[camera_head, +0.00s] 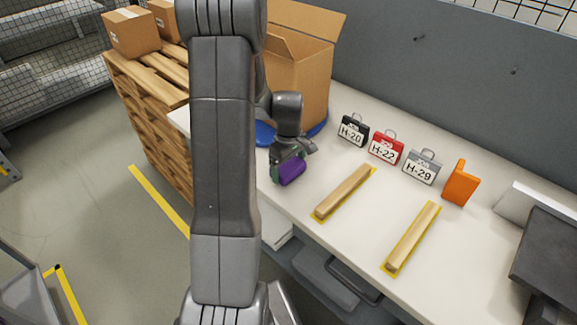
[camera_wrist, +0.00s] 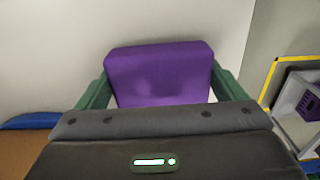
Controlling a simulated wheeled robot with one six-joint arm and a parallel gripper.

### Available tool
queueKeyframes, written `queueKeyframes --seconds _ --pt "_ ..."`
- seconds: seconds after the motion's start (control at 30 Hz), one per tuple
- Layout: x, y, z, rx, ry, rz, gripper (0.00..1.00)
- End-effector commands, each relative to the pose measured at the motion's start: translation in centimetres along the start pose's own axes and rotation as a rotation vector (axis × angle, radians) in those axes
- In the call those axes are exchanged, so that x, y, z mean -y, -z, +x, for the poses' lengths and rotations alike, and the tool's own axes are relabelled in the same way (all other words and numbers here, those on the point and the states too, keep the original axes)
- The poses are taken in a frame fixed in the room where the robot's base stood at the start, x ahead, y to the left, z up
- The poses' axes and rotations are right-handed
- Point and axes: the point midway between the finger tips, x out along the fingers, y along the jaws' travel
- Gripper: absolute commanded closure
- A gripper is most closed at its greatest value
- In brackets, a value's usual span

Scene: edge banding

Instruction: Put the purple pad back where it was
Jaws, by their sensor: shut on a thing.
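The purple pad (camera_head: 291,172) is between the fingers of my gripper (camera_head: 284,172) at the left part of the white table (camera_head: 350,220). In the wrist view the pad (camera_wrist: 159,74) fills the space between the two green fingers of my gripper (camera_wrist: 159,90). My gripper is shut on it. The pad appears close to the table's front edge; whether it touches the tabletop I cannot tell.
An open cardboard box (camera_head: 300,75) stands behind on a blue disc (camera_head: 265,133). Two wooden strips (camera_head: 344,192) (camera_head: 411,238) lie on yellow markings.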

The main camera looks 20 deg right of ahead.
Motion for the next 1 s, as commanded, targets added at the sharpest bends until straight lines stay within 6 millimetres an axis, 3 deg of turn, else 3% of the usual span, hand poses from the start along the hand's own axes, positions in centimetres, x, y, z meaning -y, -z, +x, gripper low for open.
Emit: queueKeyframes --seconds 0.43,0.47,0.5,0.83,1.0 --pt "0.0 0.0 1.1 -0.001 -0.001 0.0 0.31" --pt "0.0 0.0 0.9 -0.001 -0.001 0.0 0.04" --pt "0.0 0.0 0.8 -0.001 -0.001 0.0 0.0" --pt "0.0 0.0 0.2 -0.001 -0.002 0.0 0.0" --pt "-0.1 0.1 -2.5 -0.004 -0.005 0.0 0.0"
